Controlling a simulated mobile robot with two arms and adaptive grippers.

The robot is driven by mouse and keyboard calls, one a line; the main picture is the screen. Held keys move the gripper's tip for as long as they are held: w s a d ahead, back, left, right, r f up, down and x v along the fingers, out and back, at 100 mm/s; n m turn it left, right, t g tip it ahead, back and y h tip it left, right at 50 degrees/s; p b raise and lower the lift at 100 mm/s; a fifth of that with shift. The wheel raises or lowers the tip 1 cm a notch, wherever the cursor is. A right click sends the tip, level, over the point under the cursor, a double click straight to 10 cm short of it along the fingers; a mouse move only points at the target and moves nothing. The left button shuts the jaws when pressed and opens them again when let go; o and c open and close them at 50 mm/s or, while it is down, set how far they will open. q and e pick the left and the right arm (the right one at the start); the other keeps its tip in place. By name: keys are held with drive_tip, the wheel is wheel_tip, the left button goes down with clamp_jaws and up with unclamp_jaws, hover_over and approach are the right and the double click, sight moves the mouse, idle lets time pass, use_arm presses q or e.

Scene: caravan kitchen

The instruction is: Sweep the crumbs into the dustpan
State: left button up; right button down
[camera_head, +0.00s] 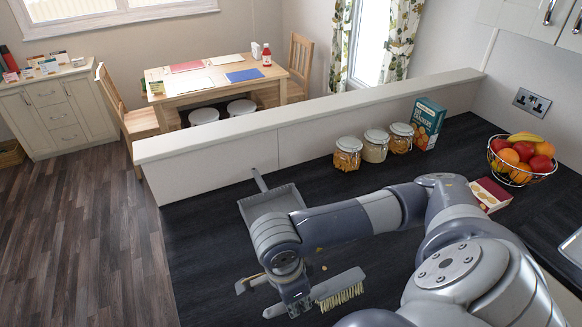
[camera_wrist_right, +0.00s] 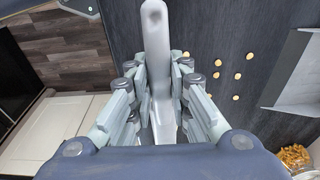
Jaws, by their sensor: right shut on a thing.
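A grey dustpan (camera_head: 272,203) lies on the dark worktop near the low wall, its handle toward the wall. Part of it shows at the right of the right wrist view (camera_wrist_right: 298,75). My right gripper (camera_head: 298,303) is shut on a hand brush with pale bristles (camera_head: 342,292). The brush's light grey handle (camera_wrist_right: 156,60) runs between the fingers in the right wrist view. Several yellowish crumbs (camera_wrist_right: 236,97) lie scattered on the worktop between brush and dustpan. In the head view my arm hides most of them; one crumb (camera_head: 318,250) shows beside the wrist. My left gripper is not in view.
Three glass jars (camera_head: 375,146) and a teal cracker box (camera_head: 427,124) stand along the low wall (camera_head: 210,160). A fruit basket (camera_head: 520,160) and a red box (camera_head: 490,194) stand to the right. The worktop's left edge drops to the wooden floor.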

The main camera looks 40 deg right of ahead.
wheel_tip(320, 180, down, 6)
drive_tip(key=b, duration=0.3)
drive_tip(key=shift+a, duration=0.1)
drive_tip(key=shift+w+d+r+p, duration=0.1)
drive_tip(key=shift+w+d+p, duration=0.15)
drive_tip(key=shift+w, duration=0.45)
drive_tip(key=w+d, duration=0.1)
drive_tip(key=w, duration=0.3)
drive_tip(key=w+d, duration=0.1)
drive_tip(key=w, duration=0.4)
drive_tip(key=w+d, duration=0.2)
drive_tip(key=w, duration=0.2)
drive_tip(key=shift+w+d, duration=0.1)
drive_tip(key=shift+w, duration=0.1)
drive_tip(key=w+d+b, duration=0.1)
drive_tip(key=w, duration=0.3)
drive_tip(key=w+d+b, duration=0.1)
drive_tip(key=w+b, duration=0.1)
drive_tip(key=w, duration=0.2)
drive_tip(key=w+d+r+b, duration=0.1)
drive_tip(key=w+d, duration=0.1)
drive_tip(key=w, duration=0.2)
drive_tip(key=shift+w+b, duration=0.15)
drive_tip(key=shift+b, duration=0.25)
wheel_tip(320, 180, up, 6)
drive_tip(key=p, duration=0.3)
drive_tip(key=shift+w+p, duration=0.2)
drive_tip(key=shift+p, duration=0.1)
drive_tip(key=shift+s+r, duration=0.1)
